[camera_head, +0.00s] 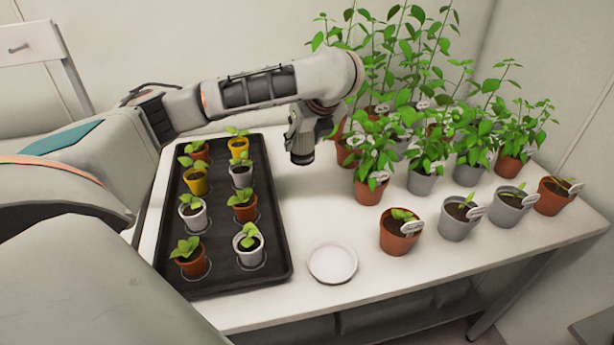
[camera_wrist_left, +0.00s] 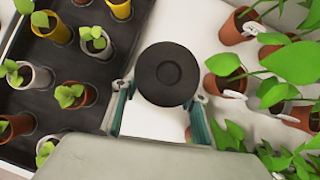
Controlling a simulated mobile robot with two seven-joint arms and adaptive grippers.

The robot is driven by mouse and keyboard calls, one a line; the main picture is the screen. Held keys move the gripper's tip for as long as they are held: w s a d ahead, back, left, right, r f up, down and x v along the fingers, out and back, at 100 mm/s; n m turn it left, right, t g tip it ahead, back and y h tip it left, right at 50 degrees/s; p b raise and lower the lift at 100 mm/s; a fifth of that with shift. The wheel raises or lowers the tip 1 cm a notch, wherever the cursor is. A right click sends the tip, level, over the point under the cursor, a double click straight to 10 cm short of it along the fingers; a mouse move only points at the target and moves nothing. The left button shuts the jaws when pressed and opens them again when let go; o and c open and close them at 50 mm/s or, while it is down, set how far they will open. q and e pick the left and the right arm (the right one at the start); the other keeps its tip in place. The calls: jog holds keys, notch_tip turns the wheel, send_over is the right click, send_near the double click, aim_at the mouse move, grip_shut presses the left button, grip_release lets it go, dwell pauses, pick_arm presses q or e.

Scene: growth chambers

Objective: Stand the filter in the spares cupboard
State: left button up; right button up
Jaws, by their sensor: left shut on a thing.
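My left gripper (camera_head: 301,134) hangs over the white table, just right of the black tray, pointing down. It is shut on a dark round cylinder, the filter (camera_head: 301,157). In the left wrist view the filter (camera_wrist_left: 166,72) is a black disc with a round recess in its middle, between the two teal-edged fingers of my left gripper (camera_wrist_left: 158,100). The filter appears held above the table; the exact gap is hard to tell. The spares cupboard shows in neither view. My right gripper is not in view.
A black tray (camera_head: 277,272) of small potted seedlings lies at left on the white table (camera_head: 330,205). A white saucer (camera_head: 332,263) sits near the front edge. Several potted plants, such as the terracotta pot (camera_head: 398,236), fill the right and back. Bare table lies below the gripper.

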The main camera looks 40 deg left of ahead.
aim_at(303, 156)
pick_arm(q)
notch_tip(303, 156, down, 5)
jog(key=shift+r+b, duration=0.1)
jog(key=shift+b, duration=0.8)
notch_tip(303, 156, down, 4)
jog(key=shift+f+b, duration=0.2)
jog(key=shift+b, duration=1)
jog(key=shift+f, duration=0.2)
jog(key=shift+r, duration=0.25)
jog(key=shift+f, duration=0.1)
jog(key=o, duration=1.2)
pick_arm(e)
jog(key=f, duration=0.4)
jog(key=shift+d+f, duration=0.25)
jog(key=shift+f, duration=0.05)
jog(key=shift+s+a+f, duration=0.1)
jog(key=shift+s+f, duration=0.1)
